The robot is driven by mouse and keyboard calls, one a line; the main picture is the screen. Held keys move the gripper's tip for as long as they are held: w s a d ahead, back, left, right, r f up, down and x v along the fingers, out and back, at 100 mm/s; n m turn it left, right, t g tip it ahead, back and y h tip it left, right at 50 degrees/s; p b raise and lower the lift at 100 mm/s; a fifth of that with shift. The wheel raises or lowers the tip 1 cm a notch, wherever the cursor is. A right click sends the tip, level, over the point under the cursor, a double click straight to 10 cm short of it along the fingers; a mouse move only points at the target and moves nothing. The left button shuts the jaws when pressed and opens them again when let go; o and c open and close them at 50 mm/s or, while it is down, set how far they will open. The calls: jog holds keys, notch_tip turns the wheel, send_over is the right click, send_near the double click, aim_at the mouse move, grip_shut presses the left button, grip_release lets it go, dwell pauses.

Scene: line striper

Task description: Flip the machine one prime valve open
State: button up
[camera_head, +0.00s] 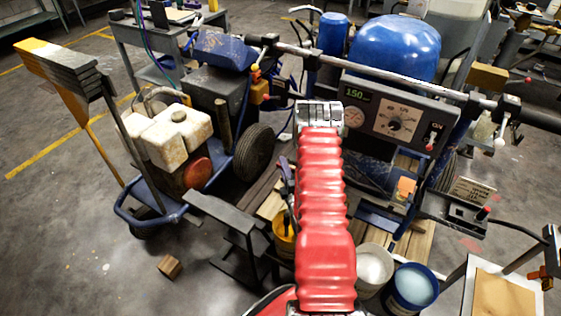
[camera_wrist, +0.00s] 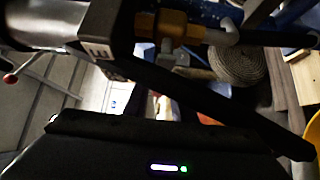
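A blue-framed machine with a white, stained engine tank (camera_head: 178,135) stands left of my arm; I take it as machine one. A small yellow-orange fitting (camera_head: 259,92) with a red knob (camera_head: 256,72) is on its right side, and it looks like the prime valve. In the wrist view a brass-coloured fitting (camera_wrist: 168,26) with a pale lever (camera_wrist: 225,35) sits at the top, partly hidden by a dark bar. My gripper's dark parts (camera_wrist: 200,105) cross that view below the fitting, with a gap visible. Its fingertips are hidden in the head view, behind my red arm.
A control panel (camera_head: 400,118) reading 150 and a long handlebar (camera_head: 390,75) stand right of my arm. Buckets (camera_head: 411,288) stand at the front right. A black stand (camera_head: 240,240) is at the front left. Open floor lies at the far left.

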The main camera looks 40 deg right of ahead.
jog(key=shift+x, duration=1.95)
grip_shut()
jog(key=shift+a+f, duration=0.15)
